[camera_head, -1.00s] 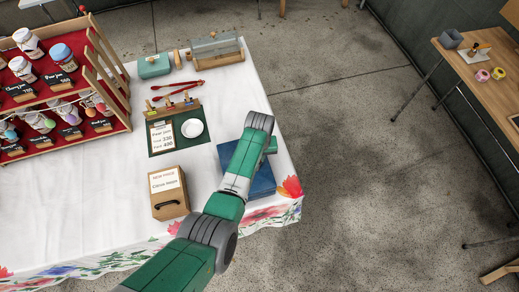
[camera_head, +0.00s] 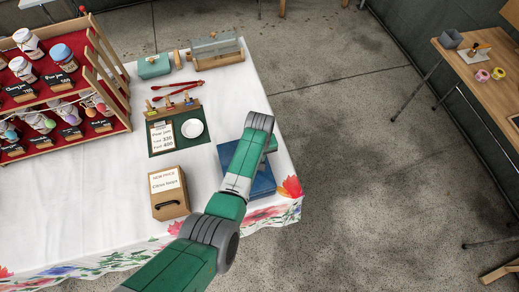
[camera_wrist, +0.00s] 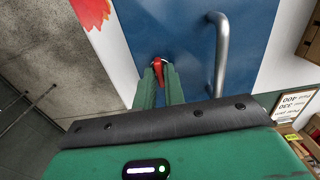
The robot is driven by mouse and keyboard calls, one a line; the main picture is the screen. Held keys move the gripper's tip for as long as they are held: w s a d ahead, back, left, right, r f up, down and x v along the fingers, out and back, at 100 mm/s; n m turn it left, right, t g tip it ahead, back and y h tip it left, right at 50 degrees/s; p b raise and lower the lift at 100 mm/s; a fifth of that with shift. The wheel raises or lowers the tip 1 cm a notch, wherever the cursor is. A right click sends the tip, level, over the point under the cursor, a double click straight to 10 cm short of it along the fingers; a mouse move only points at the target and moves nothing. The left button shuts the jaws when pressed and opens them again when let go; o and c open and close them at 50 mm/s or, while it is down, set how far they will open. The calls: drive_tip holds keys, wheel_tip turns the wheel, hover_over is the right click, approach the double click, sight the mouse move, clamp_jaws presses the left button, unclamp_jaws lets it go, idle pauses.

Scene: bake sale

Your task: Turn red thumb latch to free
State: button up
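The red thumb latch (camera_wrist: 159,72) shows in the wrist view on the blue face of a case (camera_wrist: 176,28). My gripper (camera_wrist: 160,78) points at that face, its two green fingers close together on either side of the latch. The red part fills the narrow gap between the fingertips, so the gripper looks shut on it. A dark round mount shows around the latch's far end. In the head view the blue case (camera_head: 263,184) is at the table's right edge, and my arm hides part of it, the latch and the gripper.
A silver bar handle (camera_wrist: 221,55) stands out from the blue face, right of the fingers. Jam shelves stand at left.

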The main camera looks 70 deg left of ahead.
drive_tip(key=o, duration=0.3)
wheel_tip(320, 180, up, 8)
drive_tip(key=shift+f+p, duration=0.1)
drive_tip(key=shift+p, duration=0.9)
